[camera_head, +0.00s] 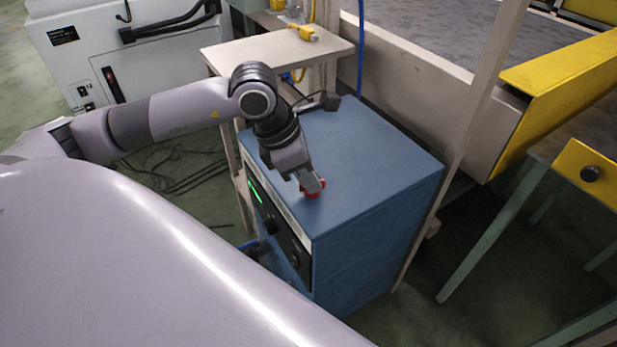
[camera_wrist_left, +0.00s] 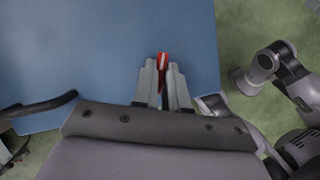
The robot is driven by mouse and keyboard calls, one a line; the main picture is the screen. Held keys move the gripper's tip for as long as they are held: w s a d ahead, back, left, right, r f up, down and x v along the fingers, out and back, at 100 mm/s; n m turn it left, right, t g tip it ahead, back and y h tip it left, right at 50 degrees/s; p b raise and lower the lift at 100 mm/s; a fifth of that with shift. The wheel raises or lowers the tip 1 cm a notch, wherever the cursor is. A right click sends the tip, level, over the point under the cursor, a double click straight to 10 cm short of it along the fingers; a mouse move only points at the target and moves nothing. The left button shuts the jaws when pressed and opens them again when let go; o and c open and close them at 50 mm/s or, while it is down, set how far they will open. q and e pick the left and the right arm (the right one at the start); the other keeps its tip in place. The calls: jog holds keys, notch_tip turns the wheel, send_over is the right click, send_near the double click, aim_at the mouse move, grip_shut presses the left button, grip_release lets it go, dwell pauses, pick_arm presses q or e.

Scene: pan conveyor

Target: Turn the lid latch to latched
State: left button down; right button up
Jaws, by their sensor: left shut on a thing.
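The lid latch is a small red piece (camera_head: 312,191) on the blue cabinet's top (camera_head: 375,160), near its front edge. My left gripper (camera_head: 310,184) comes down onto it from above and is shut on it. In the left wrist view the red latch (camera_wrist_left: 162,60) shows between the fingertips of the left gripper (camera_wrist_left: 164,75), with a pale line along it. The fingers cover much of the latch, and I cannot tell which way it is set. My right gripper is not in view in the head view.
The cabinet front has a green light (camera_head: 253,190) and dark knobs. A beige table (camera_head: 270,55) with a yellow tool (camera_head: 303,33) stands behind. A wooden post (camera_head: 480,100) rises at the cabinet's right. Black cables (camera_head: 175,165) lie on the floor at left.

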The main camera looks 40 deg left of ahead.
pick_arm(q)
jog(key=n+y+b, duration=0.1)
jog(key=n, duration=0.1)
jog(key=shift+s+d+n+t, duration=0.1)
jog(key=shift+n+t, duration=0.2)
jog(key=shift+n, duration=0.1)
jog(key=shift+n+b, duration=0.35)
jog(key=shift+n, duration=0.35)
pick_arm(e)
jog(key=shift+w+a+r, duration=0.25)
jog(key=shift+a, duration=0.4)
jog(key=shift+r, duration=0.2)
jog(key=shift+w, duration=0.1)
pick_arm(q)
jog(key=c, duration=1.2)
grip_release()
jog(key=shift+y, duration=0.3)
jog(key=shift+o, duration=0.2)
jog(key=shift+r, duration=0.1)
